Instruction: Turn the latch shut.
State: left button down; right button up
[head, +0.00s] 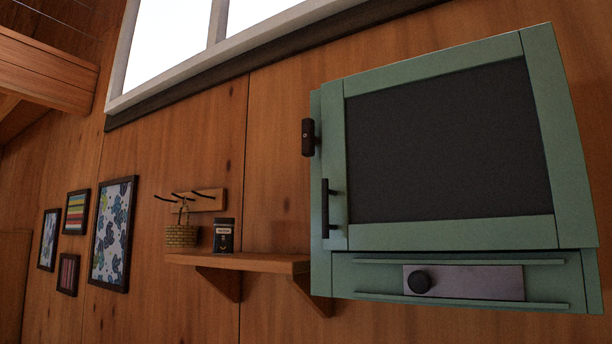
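A green cabinet (566,150) hangs on the wall at the right of the head view. Its door has a green frame and a dark panel (445,145), and it looks closed or nearly so. A dark upright bar handle (326,208) is on the door's left side. The latch (308,137) is a small dark block at the cabinet's left edge, above the handle. It stands upright, and its long side does not lie across the door. Neither of my grippers is in view.
Below the door, a grey sliding plate (490,283) with a round black knob (419,281) sits between green rails. Left of the cabinet, a wooden shelf (240,262) holds a dark tin (223,238) and a basket (181,237). Hooks (205,199) and pictures (112,232) are on the wall.

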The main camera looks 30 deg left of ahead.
aim_at(309, 140)
jog(key=i+j+u, duration=0.1)
jog(key=u, duration=0.9)
